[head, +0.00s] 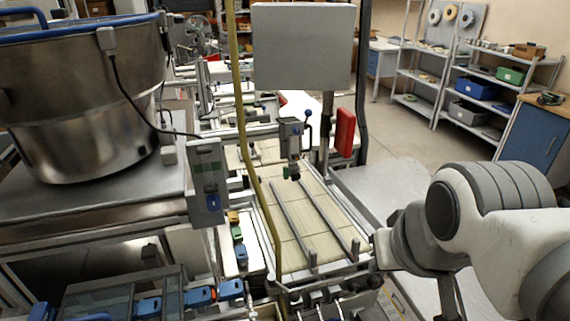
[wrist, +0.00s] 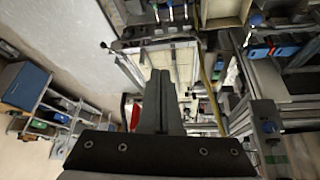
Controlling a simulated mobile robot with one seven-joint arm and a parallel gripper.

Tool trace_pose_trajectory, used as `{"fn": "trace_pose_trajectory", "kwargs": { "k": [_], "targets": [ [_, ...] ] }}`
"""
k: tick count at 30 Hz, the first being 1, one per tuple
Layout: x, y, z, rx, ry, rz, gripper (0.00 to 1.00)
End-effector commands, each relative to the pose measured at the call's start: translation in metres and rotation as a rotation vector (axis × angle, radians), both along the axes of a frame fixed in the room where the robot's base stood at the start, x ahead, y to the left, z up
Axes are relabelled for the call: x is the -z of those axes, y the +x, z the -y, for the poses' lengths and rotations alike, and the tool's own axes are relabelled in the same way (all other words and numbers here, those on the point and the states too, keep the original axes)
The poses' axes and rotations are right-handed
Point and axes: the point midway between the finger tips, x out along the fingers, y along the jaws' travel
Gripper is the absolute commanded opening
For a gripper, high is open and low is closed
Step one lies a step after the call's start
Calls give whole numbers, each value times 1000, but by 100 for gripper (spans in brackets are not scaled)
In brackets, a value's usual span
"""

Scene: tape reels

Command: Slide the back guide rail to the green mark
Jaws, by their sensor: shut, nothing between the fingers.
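Two thin grey guide rails lie lengthwise over a pale tiled belt (head: 268,222) in the head view. One is the left rail (head: 293,226) and the other the right rail (head: 329,216); I cannot tell which is the back one. I cannot make out a green mark on or beside the belt. My gripper (wrist: 162,75) is shut and empty in the wrist view, its fingers pointing towards the belt and covering part of it. In the head view my arm reaches in from the right, beside the belt's near right corner; the fingers are not clear there.
A large metal bowl (head: 85,100) stands at left. A control box (head: 205,182) and a yellow cable (head: 245,120) are left of the belt. A post with a grey panel (head: 303,47) and a red box (head: 345,132) rise behind it. A blue-knobbed device (head: 291,140) overhangs its far end.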

Motion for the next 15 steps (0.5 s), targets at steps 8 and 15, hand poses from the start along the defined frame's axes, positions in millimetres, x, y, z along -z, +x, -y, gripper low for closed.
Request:
{"fn": "trace_pose_trajectory", "kwargs": {
  "k": [8,15],
  "targets": [
    [-5,17,-2,-14,-26,-43,47],
    [-8,71,-11,-69,-85,-166,52]
  ]
}}
